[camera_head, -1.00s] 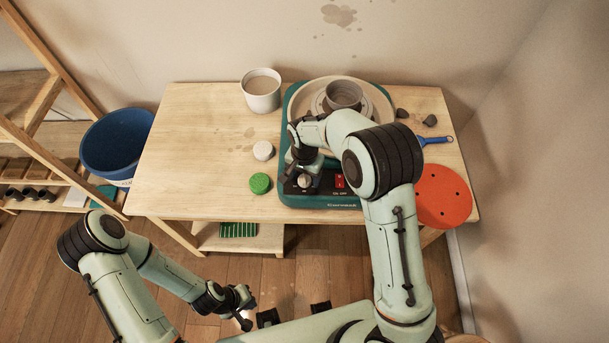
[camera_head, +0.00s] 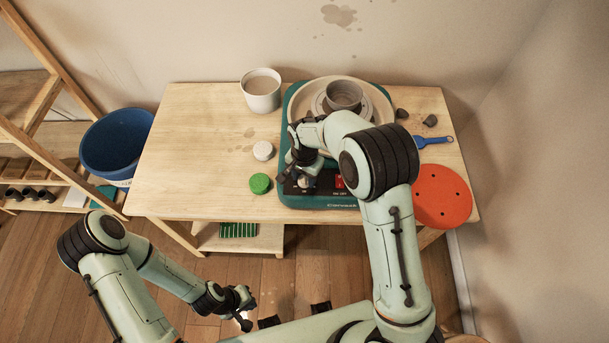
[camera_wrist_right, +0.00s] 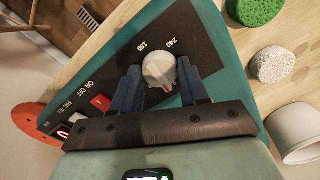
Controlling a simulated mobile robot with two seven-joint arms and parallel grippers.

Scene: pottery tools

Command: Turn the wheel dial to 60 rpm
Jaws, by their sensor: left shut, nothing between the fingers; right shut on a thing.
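The wheel dial (camera_wrist_right: 160,68) is a round pale knob on the black control panel (camera_wrist_right: 190,35) of the teal pottery wheel (camera_head: 325,201). Its red mark points toward my gripper's palm in the right wrist view. The labels 180 and 240 show beyond the dial; other speed labels are hidden. My right gripper (camera_wrist_right: 161,88) is shut on the dial, one blue-grey finger on each side. In the head view my right gripper (camera_head: 304,176) is over the panel's left part and partly hides the dial. My left gripper (camera_head: 243,306) is shut and empty, low in front of the table.
A red switch (camera_head: 339,182) is just right of the dial. A green sponge (camera_head: 260,184) and a pale sponge (camera_head: 263,151) lie left of the wheel. A grey pot (camera_head: 344,94) stands on the wheel. An orange disc (camera_head: 442,197) lies right.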

